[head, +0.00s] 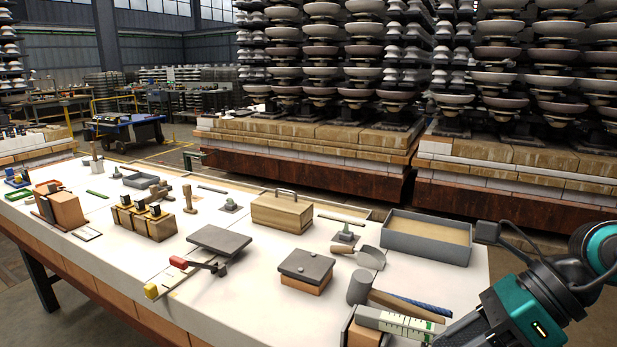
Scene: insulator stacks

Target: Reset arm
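My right arm (520,308), with teal and black links, comes in at the lower right beside the table's right end. No fingertips of my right gripper can be made out. My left arm and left gripper are out of view. The white-topped table (215,305) fills the lower part of the view.
Near my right arm are a grey tray (425,257), a trowel (366,255), a mallet (359,287) and a marked white block (393,322). A wooden box (282,211) and a dark plate (220,240) stand mid-table. Insulator stacks (320,50) rise behind.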

